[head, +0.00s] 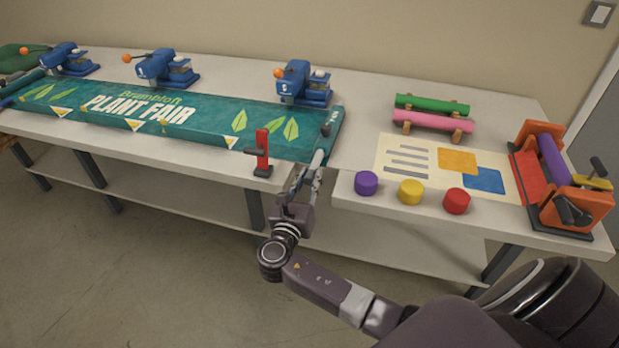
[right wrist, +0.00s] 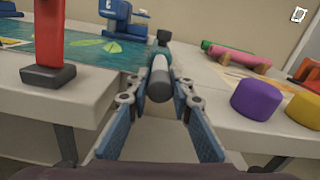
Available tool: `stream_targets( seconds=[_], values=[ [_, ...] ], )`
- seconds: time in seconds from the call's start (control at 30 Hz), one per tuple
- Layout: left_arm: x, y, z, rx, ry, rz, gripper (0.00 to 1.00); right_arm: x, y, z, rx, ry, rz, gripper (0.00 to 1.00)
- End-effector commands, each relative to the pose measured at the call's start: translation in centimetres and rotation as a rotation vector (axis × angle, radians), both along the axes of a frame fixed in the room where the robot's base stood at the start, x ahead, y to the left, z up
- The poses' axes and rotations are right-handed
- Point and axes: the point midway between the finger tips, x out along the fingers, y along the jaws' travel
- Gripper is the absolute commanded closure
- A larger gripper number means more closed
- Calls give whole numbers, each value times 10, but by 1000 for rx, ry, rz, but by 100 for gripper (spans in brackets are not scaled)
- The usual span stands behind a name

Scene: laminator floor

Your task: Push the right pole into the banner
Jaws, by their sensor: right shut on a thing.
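The teal banner (head: 205,128) reading "Plant Fair" lies along the long table. The right pole (head: 318,160) is a grey rod at the banner's right edge, with its near end sticking out past the table's front edge. In the right wrist view the pole (right wrist: 160,78) points at the camera with its rounded dark end. My right gripper (head: 306,184) is shut on the pole's near end, with a blue-padded finger on each side in the right wrist view (right wrist: 158,112). How far the pole sits inside the banner's edge is hidden. My left gripper is not in view.
A red clamp (head: 262,153) stands at the front edge, left of my right gripper. Purple (head: 366,183), yellow (head: 411,191) and red (head: 456,201) cylinders stand to the right. Blue presses (head: 303,84) line the back. An orange roller machine (head: 575,190) is at far right.

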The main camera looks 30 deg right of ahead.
Motion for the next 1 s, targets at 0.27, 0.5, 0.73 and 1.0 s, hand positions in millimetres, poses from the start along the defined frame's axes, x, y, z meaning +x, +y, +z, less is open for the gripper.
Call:
stream_targets(
  seconds=[0.27,0.5,0.73,1.0],
  values=[
    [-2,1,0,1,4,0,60,0,0,0,0,0,0,100],
    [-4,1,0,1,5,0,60,13,-15,1,-5,-2,-1,100],
    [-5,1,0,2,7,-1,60,28,-32,0,0,-1,1,100],
    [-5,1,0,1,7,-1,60,28,-31,0,1,-2,1,71]
  ],
)
